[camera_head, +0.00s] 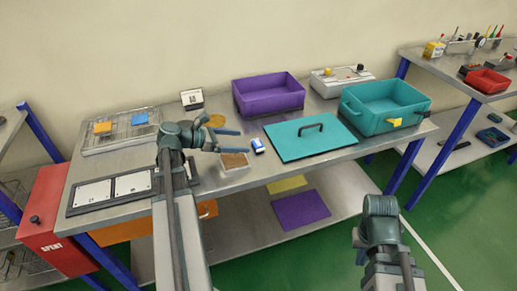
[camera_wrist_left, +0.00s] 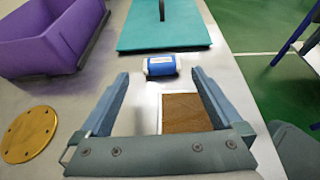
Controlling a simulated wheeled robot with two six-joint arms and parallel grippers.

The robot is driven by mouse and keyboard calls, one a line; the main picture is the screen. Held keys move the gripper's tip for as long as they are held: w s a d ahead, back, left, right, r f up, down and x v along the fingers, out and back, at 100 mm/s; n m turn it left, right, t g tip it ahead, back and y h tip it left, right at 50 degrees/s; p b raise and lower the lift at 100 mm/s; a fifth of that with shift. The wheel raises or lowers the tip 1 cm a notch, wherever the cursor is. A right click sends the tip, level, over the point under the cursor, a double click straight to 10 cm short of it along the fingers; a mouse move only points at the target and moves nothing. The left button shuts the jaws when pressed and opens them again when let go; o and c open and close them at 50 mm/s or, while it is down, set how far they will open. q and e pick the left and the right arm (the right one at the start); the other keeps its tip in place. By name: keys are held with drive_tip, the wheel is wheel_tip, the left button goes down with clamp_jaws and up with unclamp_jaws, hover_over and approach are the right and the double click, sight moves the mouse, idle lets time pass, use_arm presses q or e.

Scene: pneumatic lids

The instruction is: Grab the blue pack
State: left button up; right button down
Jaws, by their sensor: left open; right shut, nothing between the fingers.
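The blue pack (camera_head: 258,145), small with white ends, lies on the steel table beside the teal lid's left corner. In the left wrist view the blue pack (camera_wrist_left: 161,66) lies just ahead of the fingertips, roughly centred between them. My left gripper (camera_head: 239,141) is open and empty, with its fingers pointing towards the pack. It also shows in the left wrist view (camera_wrist_left: 160,76), with the fingers spread on both sides of a white tray. My right gripper (camera_head: 358,246) is low in front of the table, shut, and partly hidden by its arm.
A small white tray with brown contents (camera_head: 235,167) sits under the left gripper. The teal lid (camera_head: 300,145) with a black handle lies right of the pack. A purple bin (camera_head: 268,105) and a teal bin (camera_head: 380,123) stand behind. A gold disc (camera_wrist_left: 30,135) lies left.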

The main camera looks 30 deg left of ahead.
sight(259, 142)
use_arm(q)
drive_tip(key=shift+b+x, duration=0.3)
drive_tip(key=shift+x, duration=1.15)
drive_tip(key=b+x, duration=0.2)
drive_tip(key=x, duration=0.2)
drive_tip(key=shift+d+f, duration=0.2)
drive_tip(key=shift+f, duration=0.1)
drive_tip(key=shift+w+d, duration=0.25)
drive_tip(key=shift+w, duration=0.1)
drive_tip(key=c, duration=1.2)
drive_tip(key=shift+r, duration=0.1)
